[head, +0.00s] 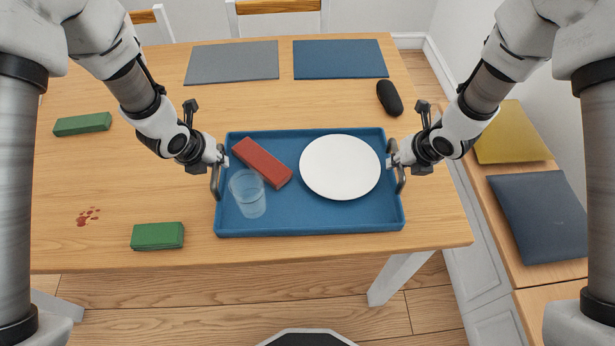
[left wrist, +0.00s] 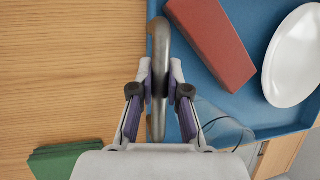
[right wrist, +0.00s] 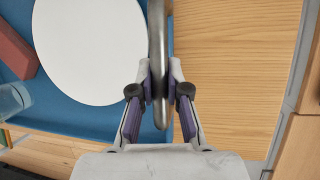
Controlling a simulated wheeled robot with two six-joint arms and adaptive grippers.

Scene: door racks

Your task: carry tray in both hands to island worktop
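The blue tray (head: 310,222) is at the front edge of the wooden table and holds a white plate (head: 340,167), a red block (head: 262,162) and a clear cup (head: 247,194). My left gripper (head: 218,166) is at the handle on the tray's left side. In the left wrist view its fingers (left wrist: 160,85) are closed around the grey metal handle (left wrist: 158,45). My right gripper (head: 395,162) is at the tray's right side. In the right wrist view its fingers (right wrist: 160,85) are closed around the other handle (right wrist: 157,40). I cannot tell whether the tray is touching the table.
The table (head: 130,190) carries green blocks (head: 82,124) and (head: 158,236), red spots (head: 88,216), a grey mat (head: 232,62), a blue mat (head: 340,58) and a black object (head: 389,98). A bench with yellow (head: 510,132) and dark cushions (head: 540,216) stands right. Chairs are behind.

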